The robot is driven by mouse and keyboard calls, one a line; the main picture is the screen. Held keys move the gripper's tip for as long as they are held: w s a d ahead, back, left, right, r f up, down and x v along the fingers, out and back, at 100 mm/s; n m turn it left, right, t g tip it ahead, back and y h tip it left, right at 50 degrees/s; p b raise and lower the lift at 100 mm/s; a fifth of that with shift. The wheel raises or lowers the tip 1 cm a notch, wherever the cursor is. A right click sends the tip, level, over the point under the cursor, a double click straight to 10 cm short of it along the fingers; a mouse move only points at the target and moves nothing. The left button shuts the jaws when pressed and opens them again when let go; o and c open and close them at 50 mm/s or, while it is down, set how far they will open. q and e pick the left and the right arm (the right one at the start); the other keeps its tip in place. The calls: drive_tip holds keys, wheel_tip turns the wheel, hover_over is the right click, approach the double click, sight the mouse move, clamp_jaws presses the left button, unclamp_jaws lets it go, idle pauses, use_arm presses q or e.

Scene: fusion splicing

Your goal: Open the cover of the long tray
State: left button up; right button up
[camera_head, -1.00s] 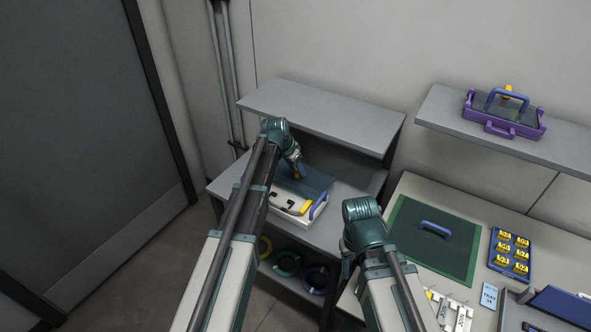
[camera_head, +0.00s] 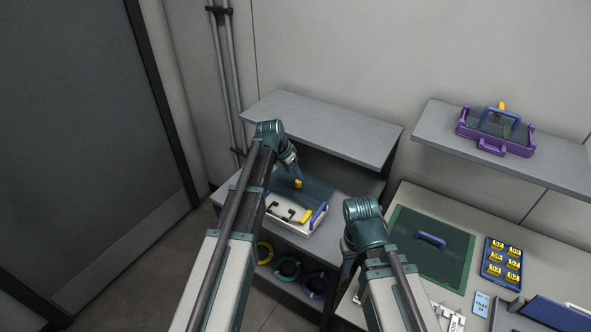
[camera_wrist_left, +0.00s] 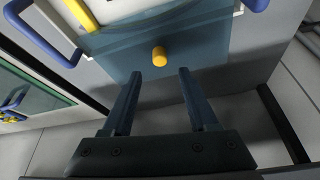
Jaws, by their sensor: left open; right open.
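The long tray (camera_head: 284,219) is a white box on the left shelf unit. A see-through dark blue cover (camera_head: 316,190) with a yellow knob (camera_head: 298,184) lies at its far side. In the left wrist view the knob (camera_wrist_left: 159,56) stands on the cover (camera_wrist_left: 200,50), just beyond and between the fingertips. My left gripper (camera_head: 294,174) is open, with its fingers (camera_wrist_left: 158,76) apart and empty. The knob is not between the pads. My right gripper (camera_head: 345,278) is low beside the shelf unit, mostly hidden by its own arm.
An upper shelf (camera_head: 322,128) overhangs behind the tray. A bench at right holds a green mat (camera_head: 403,240) with a blue handle and a blue tray (camera_head: 489,270) of yellow pieces. A purple carrier (camera_head: 492,146) stands on the wall shelf. Coloured coils (camera_head: 288,268) lie underneath.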

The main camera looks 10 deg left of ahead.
use_arm(q)
drive_tip(key=p+v, duration=0.6)
drive_tip(key=v, duration=0.2)
drive_tip(key=s+d+n+g+y, duration=0.1)
drive_tip(key=s+d, duration=0.3)
drive_tip(key=s, duration=0.5)
drive_tip(key=s+d+f+n+g+y, duration=0.1)
drive_tip(key=s+d, duration=0.3)
drive_tip(key=s, duration=0.6)
drive_tip(key=s+d+g+y, duration=0.2)
drive_tip(key=s+d, duration=0.3)
drive_tip(key=s, duration=0.4)
drive_tip(key=shift+s+f+n, duration=0.2)
drive_tip(key=shift+f+n, duration=0.05)
drive_tip(key=shift+n, duration=0.15)
drive_tip(key=shift+d, duration=0.2)
